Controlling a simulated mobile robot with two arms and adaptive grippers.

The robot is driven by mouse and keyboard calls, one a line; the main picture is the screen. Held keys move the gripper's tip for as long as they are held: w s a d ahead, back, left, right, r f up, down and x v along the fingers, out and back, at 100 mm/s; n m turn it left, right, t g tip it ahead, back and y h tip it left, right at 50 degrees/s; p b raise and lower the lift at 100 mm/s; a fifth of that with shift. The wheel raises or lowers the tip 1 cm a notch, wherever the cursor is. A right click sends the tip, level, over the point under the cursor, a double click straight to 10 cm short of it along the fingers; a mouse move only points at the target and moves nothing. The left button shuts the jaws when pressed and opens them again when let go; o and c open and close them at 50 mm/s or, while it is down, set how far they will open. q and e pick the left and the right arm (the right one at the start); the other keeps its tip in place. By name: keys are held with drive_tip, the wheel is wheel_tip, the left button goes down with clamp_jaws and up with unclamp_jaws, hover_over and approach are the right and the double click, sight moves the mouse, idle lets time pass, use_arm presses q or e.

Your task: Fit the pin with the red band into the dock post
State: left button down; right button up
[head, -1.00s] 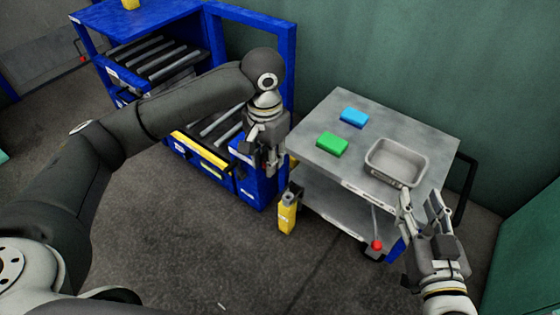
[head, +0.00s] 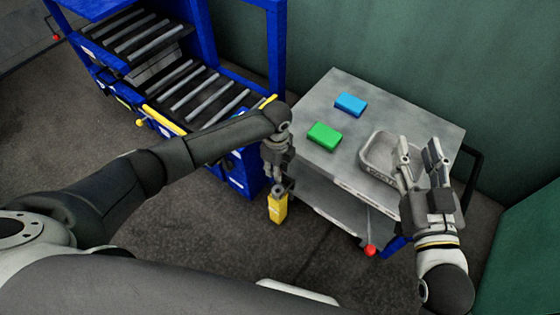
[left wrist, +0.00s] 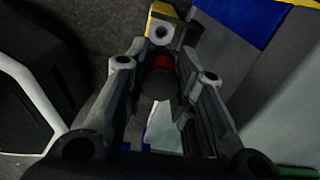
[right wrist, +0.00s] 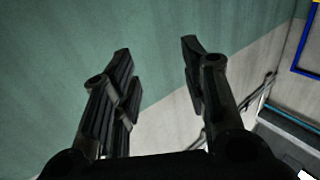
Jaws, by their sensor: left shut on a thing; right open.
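My left gripper (head: 277,172) points down, just above the dock post (head: 277,208), a yellow block with a grey top. In the left wrist view, the left gripper (left wrist: 163,55) is shut on the pin with the red band (left wrist: 159,62); the band and a dark round end show between the fingers. The dock post's grey round top with a dark hole (left wrist: 160,31) shows just beyond the fingertips. The pin's far end is hidden, so I cannot tell whether it touches the post. My right gripper (head: 416,160) is open and empty over the tray; it also shows in the right wrist view (right wrist: 160,65).
A grey cart (head: 318,100) holds a blue block (head: 350,104), a green block (head: 324,134) and a metal tray (head: 369,165). A red knob (head: 370,250) sticks out at its front. A blue roller rack (head: 202,40) stands at the left. Bare floor lies in front.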

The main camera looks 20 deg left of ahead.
use_arm(q)
drive_tip(key=shift+w+f+m, duration=0.1)
drive_tip(key=shift+f+m, duration=0.4)
drive_tip(key=shift+f, duration=0.05)
use_arm(e)
drive_tip(key=shift+w, duration=0.15)
drive_tip(key=shift+f, duration=0.1)
use_arm(q)
drive_tip(key=shift+r+p, duration=0.1)
drive_tip(key=shift+p, duration=0.3)
wheel_tip(320, 180, down, 3)
drive_tip(key=shift+b, duration=0.85)
drive_tip(key=shift+f+b, duration=0.5)
drive_tip(key=shift+f, duration=0.3)
drive_tip(key=shift+f+b, duration=0.4)
drive_tip(key=shift+f, duration=0.3)
use_arm(e)
drive_tip(key=s+r+t+y, duration=0.2)
drive_tip(key=r+t, duration=0.5)
drive_tip(key=r, duration=0.4)
drive_tip(key=shift+s+a, duration=0.25)
drive_tip(key=shift+s, duration=0.6)
